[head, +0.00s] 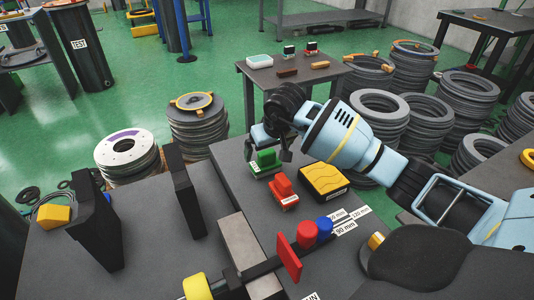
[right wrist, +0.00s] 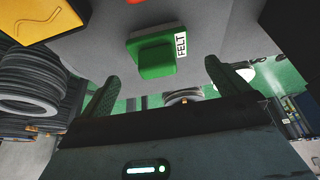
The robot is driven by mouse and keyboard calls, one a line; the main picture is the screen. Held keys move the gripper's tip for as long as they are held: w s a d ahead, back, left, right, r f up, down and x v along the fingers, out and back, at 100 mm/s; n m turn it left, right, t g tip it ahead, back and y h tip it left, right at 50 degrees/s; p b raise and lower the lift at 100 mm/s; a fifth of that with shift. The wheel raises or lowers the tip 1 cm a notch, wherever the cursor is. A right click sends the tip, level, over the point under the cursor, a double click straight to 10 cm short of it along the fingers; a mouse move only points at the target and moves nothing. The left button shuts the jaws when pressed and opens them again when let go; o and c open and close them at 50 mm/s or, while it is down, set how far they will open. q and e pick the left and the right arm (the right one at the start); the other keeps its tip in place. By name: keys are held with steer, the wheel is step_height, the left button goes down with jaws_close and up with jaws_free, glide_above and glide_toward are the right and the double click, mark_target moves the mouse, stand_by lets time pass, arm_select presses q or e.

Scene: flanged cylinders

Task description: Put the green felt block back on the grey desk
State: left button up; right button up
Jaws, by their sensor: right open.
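The green felt block (head: 266,158) rests on the grey desk (head: 233,182), close to its far edge. It also shows in the right wrist view (right wrist: 156,58), with a white FELT label on its side. My right gripper (head: 268,147) is open, with its fingers above and around the block in the head view. In the right wrist view the open fingers (right wrist: 160,82) are clear of the block, which lies beyond them and between them. My left gripper is not in view.
A red block (head: 283,193) and a yellow-topped black box (head: 323,179) stand close to the green block. Black upright plates (head: 187,190) stand to the left. Red and blue cylinders (head: 307,233) are nearer. A small side table (head: 293,75) with several items is behind.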

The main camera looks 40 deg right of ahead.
steer(key=shift+p+v, duration=0.5)
steer(key=shift+v, duration=2.1)
